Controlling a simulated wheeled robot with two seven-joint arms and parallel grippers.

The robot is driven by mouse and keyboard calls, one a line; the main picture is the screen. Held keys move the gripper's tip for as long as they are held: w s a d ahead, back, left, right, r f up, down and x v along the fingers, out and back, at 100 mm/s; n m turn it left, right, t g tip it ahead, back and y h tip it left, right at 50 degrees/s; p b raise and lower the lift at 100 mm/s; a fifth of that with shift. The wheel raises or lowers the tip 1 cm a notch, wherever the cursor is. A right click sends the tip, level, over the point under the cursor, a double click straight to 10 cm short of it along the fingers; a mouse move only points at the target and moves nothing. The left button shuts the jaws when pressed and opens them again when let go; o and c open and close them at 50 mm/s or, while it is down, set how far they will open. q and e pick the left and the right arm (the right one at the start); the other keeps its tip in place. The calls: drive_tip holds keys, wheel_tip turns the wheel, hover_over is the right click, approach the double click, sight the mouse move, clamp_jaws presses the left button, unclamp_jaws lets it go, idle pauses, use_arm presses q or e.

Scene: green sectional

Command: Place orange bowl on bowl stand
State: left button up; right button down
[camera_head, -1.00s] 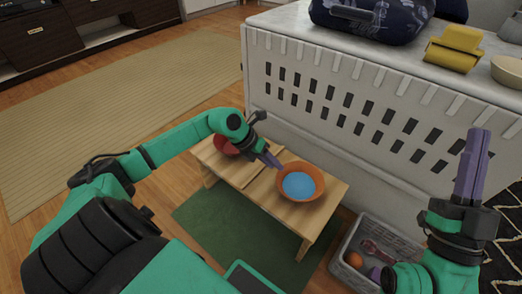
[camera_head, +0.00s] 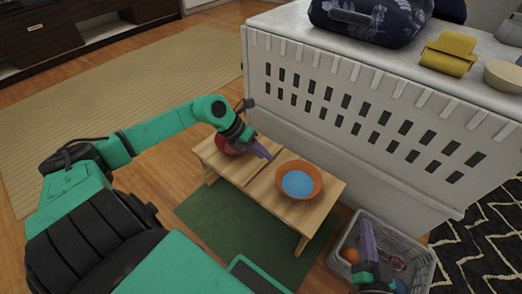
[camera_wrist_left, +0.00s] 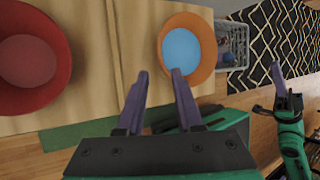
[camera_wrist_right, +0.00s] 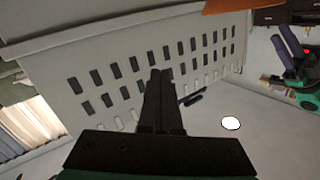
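The orange bowl (camera_head: 316,184), blue inside, sits upright at the right part of the low wooden bowl stand (camera_head: 257,186). I cannot tell whether it rests on top or in a recess. It also shows in the left wrist view (camera_wrist_left: 204,60). A red bowl (camera_wrist_left: 62,50) is at the stand's other end, partly hidden behind my left arm in the head view. My left gripper (camera_head: 268,155) is open and empty above the stand, between the bowls and closer to the orange one. My right gripper (camera_head: 366,226) is shut and empty, above the basket at lower right.
A grey basket (camera_head: 424,262) with an orange ball (camera_head: 350,255) and other items stands right of the stand. A white slotted crate (camera_head: 345,85) rises behind it, with a dark bag (camera_head: 370,18) and yellow item (camera_head: 450,52) on top. A green mat (camera_head: 215,225) lies under the stand.

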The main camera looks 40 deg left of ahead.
use_arm(q)
drive_tip(key=s+d+r+n+t+h, duration=0.1)
drive_tip(key=d+r+n+t+h, duration=0.2)
drive_tip(key=d+n, duration=0.4)
drive_tip(key=s+d+r+n+t+h, duration=0.1)
drive_tip(key=d+n+t+h, duration=0.25)
drive_tip(key=d+h, duration=0.4)
drive_tip(key=s+d+f+n+t+y, duration=0.1)
drive_tip(key=d+f+n+y, duration=0.1)
drive_tip(key=n, duration=0.6)
drive_tip(key=s+d+f+n+t+y, duration=0.1)
drive_tip(key=d+f+n+t+y, duration=0.1)
drive_tip(key=n, duration=0.5)
drive_tip(key=s+d+f+n+t+y, duration=0.1)
drive_tip(key=d+f+n+y, duration=0.2)
drive_tip(key=n, duration=0.5)
wheel_tip(320, 180, down, 2)
drive_tip(key=shift+s+f+n+y, duration=0.15)
drive_tip(key=shift+n+y, duration=0.2)
drive_tip(key=shift+y, duration=0.4)
use_arm(e)
drive_tip(key=shift+s+a+f+g, duration=0.1)
drive_tip(key=shift+s+f+g, duration=0.1)
drive_tip(key=shift+s+f, duration=0.3)
drive_tip(key=shift+s+f+g, duration=0.2)
drive_tip(key=shift+s+f, duration=0.05)
drive_tip(key=shift+f, duration=0.4)
